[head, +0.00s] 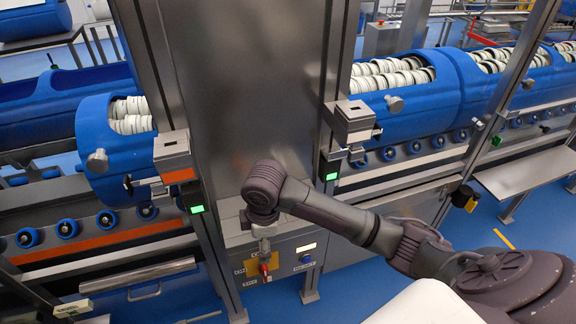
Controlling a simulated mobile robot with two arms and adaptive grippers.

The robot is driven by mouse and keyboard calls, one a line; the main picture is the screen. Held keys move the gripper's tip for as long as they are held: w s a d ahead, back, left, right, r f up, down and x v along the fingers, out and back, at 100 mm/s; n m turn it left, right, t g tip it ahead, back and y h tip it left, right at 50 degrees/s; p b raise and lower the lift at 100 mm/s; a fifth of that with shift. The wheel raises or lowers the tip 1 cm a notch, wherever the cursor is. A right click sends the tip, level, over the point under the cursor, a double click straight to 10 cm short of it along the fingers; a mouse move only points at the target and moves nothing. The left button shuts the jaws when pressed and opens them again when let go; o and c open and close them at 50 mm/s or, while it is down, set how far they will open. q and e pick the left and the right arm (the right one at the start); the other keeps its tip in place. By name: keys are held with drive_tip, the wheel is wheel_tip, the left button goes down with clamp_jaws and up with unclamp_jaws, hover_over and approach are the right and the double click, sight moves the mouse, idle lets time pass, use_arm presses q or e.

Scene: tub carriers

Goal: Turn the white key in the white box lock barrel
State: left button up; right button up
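A grey-white control box (236,262) is mounted low on the front of the steel column. Its face has a yellow plate with a red rotary handle (264,268), a blue button (306,258) and a small lit display (306,247). My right arm comes in from the right, and its gripper (262,240) points down in front of the box's upper part, just above the red handle. The fingers are small and partly hidden by the wrist, so I cannot tell whether they are open or touch the box. I cannot make out a white key or lock barrel. My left gripper is out of view.
The tall steel column (255,90) stands directly behind my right arm. Blue tub carriers (100,150) with white discs stand on roller tracks at left and right (400,108). Grey posts with green lights flank the column. A side shelf (525,172) juts out at right.

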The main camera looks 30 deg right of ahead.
drive_tip(key=w+d+r+n+g+h, duration=0.1)
drive_tip(key=w+d+r, duration=0.2)
drive_tip(key=d+r, duration=0.3)
drive_tip(key=w+d+r+h, duration=0.1)
drive_tip(key=w+d+r, duration=0.3)
drive_tip(key=d+r, duration=0.2)
drive_tip(key=shift+n, duration=0.3)
drive_tip(key=f+p, duration=0.1)
drive_tip(key=f, duration=0.3)
drive_tip(key=d+f+p, duration=0.1)
drive_tip(key=f, duration=0.8)
drive_tip(key=shift+s+d+f+p, duration=0.25)
drive_tip(key=shift+s+d+p, duration=0.1)
drive_tip(key=shift+d+p, duration=0.05)
drive_tip(key=shift+c, duration=0.2)
